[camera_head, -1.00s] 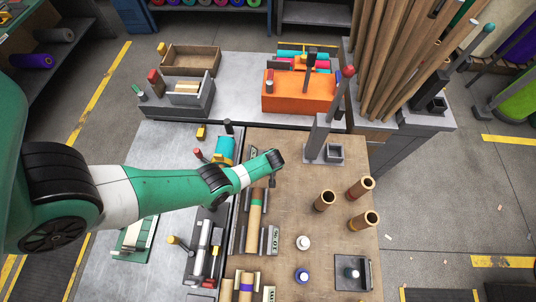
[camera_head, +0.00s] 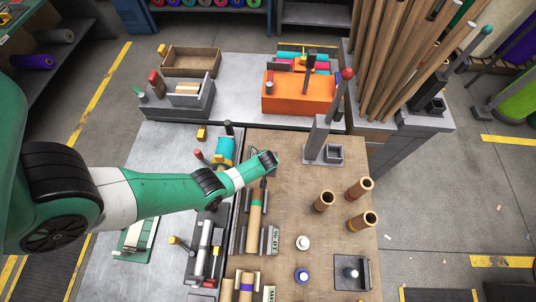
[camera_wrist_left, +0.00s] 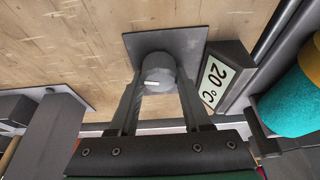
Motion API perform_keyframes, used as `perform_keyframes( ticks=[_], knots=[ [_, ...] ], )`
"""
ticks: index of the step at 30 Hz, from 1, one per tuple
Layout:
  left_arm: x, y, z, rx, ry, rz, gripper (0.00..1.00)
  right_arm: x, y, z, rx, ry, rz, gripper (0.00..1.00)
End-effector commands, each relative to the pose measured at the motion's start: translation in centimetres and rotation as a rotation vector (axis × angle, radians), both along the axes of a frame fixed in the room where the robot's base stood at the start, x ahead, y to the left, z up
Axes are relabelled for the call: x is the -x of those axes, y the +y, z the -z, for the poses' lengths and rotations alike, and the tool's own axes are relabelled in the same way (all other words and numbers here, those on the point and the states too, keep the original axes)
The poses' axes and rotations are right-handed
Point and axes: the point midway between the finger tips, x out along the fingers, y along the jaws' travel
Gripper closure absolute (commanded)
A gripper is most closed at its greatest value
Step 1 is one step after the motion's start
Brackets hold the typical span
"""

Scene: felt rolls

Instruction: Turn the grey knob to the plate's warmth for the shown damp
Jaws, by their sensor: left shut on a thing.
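The grey knob (camera_wrist_left: 159,70) stands on a dark square base plate in the left wrist view, with a short white mark on its face. My left gripper (camera_wrist_left: 159,88) is shut on the knob, one finger on each side. Beside the knob a tilted display (camera_wrist_left: 215,80) reads 20 °C. In the head view my left gripper (camera_head: 264,183) is at the far end of the bench's left strip, and the knob is hidden there. Nearer, a display (camera_head: 275,240) reads 10 %, beside a tan roll with a green band (camera_head: 257,208). My right gripper is not in view.
A teal and yellow roll (camera_head: 224,150) lies left of my left gripper. Three upright brown tubes (camera_head: 323,201) stand to the right. A white-topped jar (camera_head: 303,242) and a blue-topped jar (camera_head: 301,275) stand nearer. The wooden board between them is clear.

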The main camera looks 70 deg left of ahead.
Motion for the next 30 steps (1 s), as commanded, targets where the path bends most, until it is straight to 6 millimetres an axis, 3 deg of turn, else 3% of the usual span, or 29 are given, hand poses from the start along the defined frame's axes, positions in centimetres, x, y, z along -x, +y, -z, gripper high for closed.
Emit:
perform_keyframes(
  ticks=[15,30],
  knots=[
    [-0.04,-0.02,-0.03,0.0,0.0,0.354,1.0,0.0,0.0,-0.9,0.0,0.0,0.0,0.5],
    [-0.09,-0.1,0.03,0.001,0.001,0.438,1.0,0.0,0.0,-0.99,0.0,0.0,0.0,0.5]
  ],
)
